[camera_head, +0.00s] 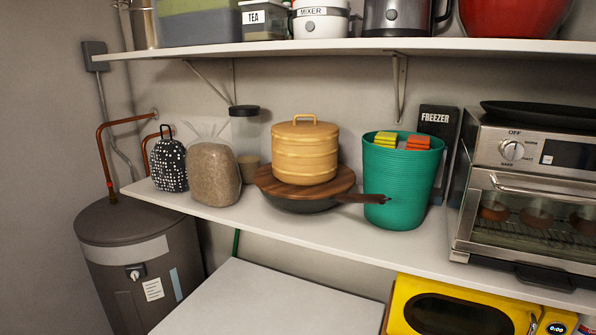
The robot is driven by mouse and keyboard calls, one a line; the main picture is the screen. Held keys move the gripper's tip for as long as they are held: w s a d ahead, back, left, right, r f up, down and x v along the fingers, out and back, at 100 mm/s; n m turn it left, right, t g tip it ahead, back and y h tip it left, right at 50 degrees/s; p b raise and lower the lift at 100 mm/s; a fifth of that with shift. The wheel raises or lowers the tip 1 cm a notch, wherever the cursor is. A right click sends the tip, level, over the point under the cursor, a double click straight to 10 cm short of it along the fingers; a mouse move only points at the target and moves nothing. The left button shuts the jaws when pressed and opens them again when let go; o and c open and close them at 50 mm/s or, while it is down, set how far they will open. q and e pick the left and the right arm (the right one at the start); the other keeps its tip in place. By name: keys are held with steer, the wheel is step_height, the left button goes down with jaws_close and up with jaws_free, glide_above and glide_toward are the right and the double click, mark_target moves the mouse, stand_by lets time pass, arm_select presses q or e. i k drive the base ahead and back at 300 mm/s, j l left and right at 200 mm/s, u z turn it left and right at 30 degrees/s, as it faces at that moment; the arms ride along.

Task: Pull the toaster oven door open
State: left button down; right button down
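The toaster oven (475,190) stands at the right end of the middle shelf, partly cut off by the right edge of the view. It is silver, with a round knob (512,150) and a dark display on its upper panel. Its glass door (530,220) appears shut, with a horizontal metal handle (545,190) across the top. Several round brown items sit on a rack behind the glass. A black tray lies on top of the oven. Neither of my grippers is in view.
A green bin (402,190) stands left of the oven, beside a dark FREEZER box (437,130). A wooden steamer (304,155) sits on a pan, its handle toward the bin. The upper shelf (350,47) overhangs. A yellow microwave (475,310) is below.

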mark_target(581, 192)
steer(key=z, duration=1.65)
